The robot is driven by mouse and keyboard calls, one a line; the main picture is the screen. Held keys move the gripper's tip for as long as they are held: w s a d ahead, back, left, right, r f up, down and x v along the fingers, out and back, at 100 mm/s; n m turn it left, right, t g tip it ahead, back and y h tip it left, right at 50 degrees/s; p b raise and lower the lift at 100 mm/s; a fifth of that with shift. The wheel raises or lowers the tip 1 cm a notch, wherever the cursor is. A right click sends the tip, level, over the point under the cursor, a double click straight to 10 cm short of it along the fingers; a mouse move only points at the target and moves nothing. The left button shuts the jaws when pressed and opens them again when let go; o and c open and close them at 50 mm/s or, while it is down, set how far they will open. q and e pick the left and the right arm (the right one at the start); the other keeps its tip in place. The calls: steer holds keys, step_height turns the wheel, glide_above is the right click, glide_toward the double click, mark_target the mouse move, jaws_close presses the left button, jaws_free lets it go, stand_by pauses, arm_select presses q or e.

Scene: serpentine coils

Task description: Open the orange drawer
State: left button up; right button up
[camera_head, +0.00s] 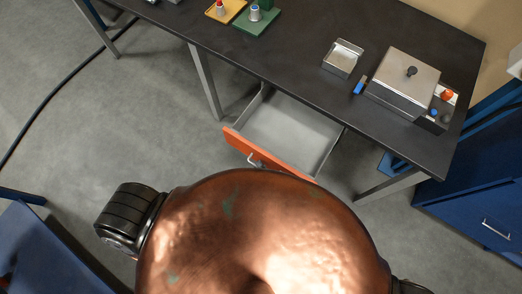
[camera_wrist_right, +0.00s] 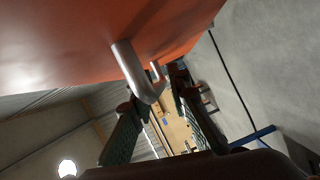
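The orange drawer (camera_head: 285,163) is pulled well out from under the dark table in the head view, its grey inside bare and empty. Its silver handle (camera_head: 254,160) shows on the front, just above my copper-coloured body part. In the right wrist view the orange front (camera_wrist_right: 70,40) fills the upper left, with the bent metal handle (camera_wrist_right: 128,68) projecting from it. My right gripper (camera_wrist_right: 156,88) is open, its two dark fingers apart at either side of the handle's outer bend. Contact is unclear. My right gripper is hidden in the head view. My left gripper is not in view.
The dark table (camera_head: 290,60) carries a metal box with a knob (camera_head: 405,80), a small open tray (camera_head: 343,57), and yellow and green plates at the back. A blue cabinet (camera_head: 480,215) stands at right. Grey floor (camera_head: 150,110) lies clear left of the drawer.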

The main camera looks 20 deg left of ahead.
steer(key=shift+o, duration=1)
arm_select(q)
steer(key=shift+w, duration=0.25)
arm_select(e)
steer(key=v, duration=1.2)
